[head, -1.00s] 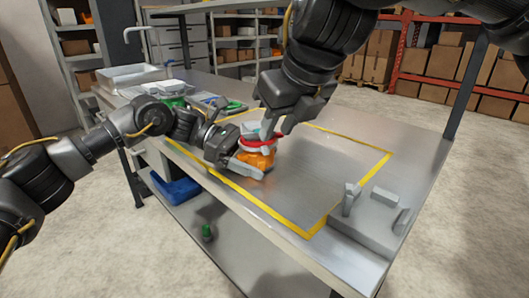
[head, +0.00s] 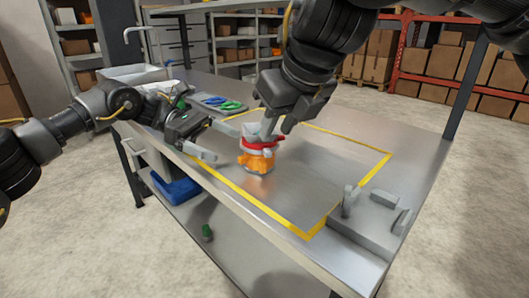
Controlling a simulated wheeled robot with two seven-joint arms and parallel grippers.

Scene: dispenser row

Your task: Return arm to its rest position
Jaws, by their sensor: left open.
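An orange object with a red band and a pale top (head: 258,158) stands upright on the metal table inside the yellow outline. My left gripper (head: 216,141) is open and empty, to the left of the orange object and apart from it. My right gripper (head: 276,127) reaches down from above with its fingertips at the object's pale top. The fingers overlap the top, so I cannot tell whether they are shut on it.
A grey fixture with upright blocks (head: 370,222) sits at the table's right front corner. A tray with green and blue items (head: 222,104) lies at the back left. A blue bin (head: 176,188) is on the lower shelf. The yellow-outlined area (head: 318,172) right of the object is clear.

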